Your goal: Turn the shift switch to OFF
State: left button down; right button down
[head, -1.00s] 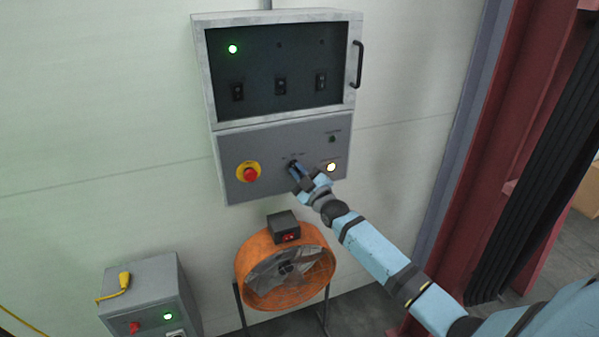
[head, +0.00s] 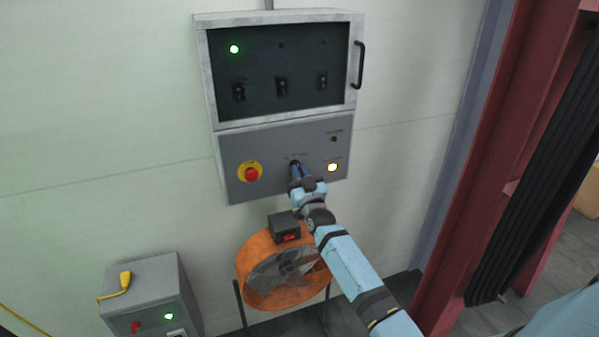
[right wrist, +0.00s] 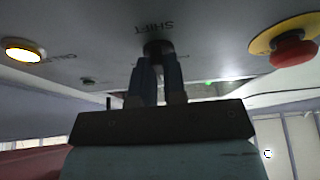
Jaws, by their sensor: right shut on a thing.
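The shift switch (right wrist: 158,47) is a dark knob on the grey lower panel (head: 270,190), under the word SHIFT in the right wrist view, where the panel appears upside down. My right gripper (head: 296,168) is at the switch, below the panel's middle. In the right wrist view my right gripper's two fingers (right wrist: 158,66) are closed on the knob and cover most of it. The knob's pointer direction cannot be made out. My left gripper is not in view.
A red emergency button (head: 251,174) on a yellow disc sits left of the switch, and a lit lamp (head: 332,167) right of it. An upper cabinet (head: 205,75) has a handle. An orange fan (head: 262,297) with a dark box (head: 284,227) stands below my right arm.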

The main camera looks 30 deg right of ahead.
jog(key=shift+r+m+h, duration=0.4)
jog(key=shift+r, duration=0.05)
jog(key=c, duration=1.2)
grip_release()
jog(key=b+v, duration=0.2)
jog(key=v, duration=1.1)
jog(key=shift+s+f, duration=0.25)
jog(key=shift+f, duration=0.1)
jog(key=s+a+f+n+g+y+p, duration=0.1)
jog(key=s+a+f+n+g+y, duration=0.1)
jog(key=s+a+f, duration=0.3)
jog(key=s+a+f+n+g+y+p, duration=0.2)
jog(key=s+a+f+g, duration=0.3)
jog(key=s+a, duration=0.4)
jog(key=s+a+f+n+g+y+p, duration=0.1)
jog(key=s+a+f+g+y, duration=0.3)
jog(key=s, duration=0.7)
jog(key=shift+s+a+f+n+y+p, duration=0.2)
jog(key=shift+a+f+p, duration=0.15)
jog(key=shift+a+f, duration=0.4)
jog(key=shift+s+a+f+n+y+p, duration=0.1)
jog(key=shift+a+f+n+p, duration=0.2)
jog(key=shift+a+f, duration=0.4)
